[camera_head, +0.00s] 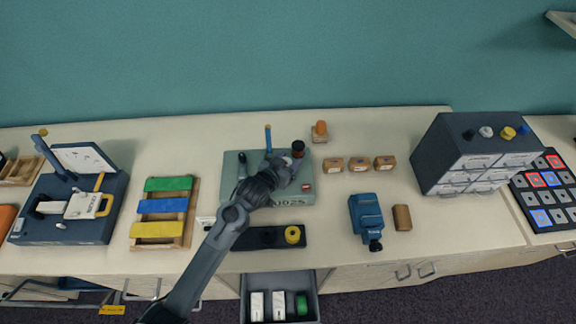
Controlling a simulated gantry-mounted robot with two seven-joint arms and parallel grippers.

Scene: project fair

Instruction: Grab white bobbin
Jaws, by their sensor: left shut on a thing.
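A small white bobbin (486,131) sits on top of the dark grey drawer cabinet (440,140) at the right, between a black bobbin (468,134) and a yellow bobbin (508,132). My left gripper (291,163) is far to the left of the white bobbin, over the grey-green box (236,165) in the middle of the table. It is shut on a small dark cylinder with a reddish-brown band (298,149); the fingers are hard to make out. My right gripper is not in view.
Small wooden blocks (358,164) and a blue device (367,217) stand between the box and the cabinet. A black tray with a yellow ring (293,234) lies in front, above an open drawer (318,305). Bare table (440,235) shows before the cabinet.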

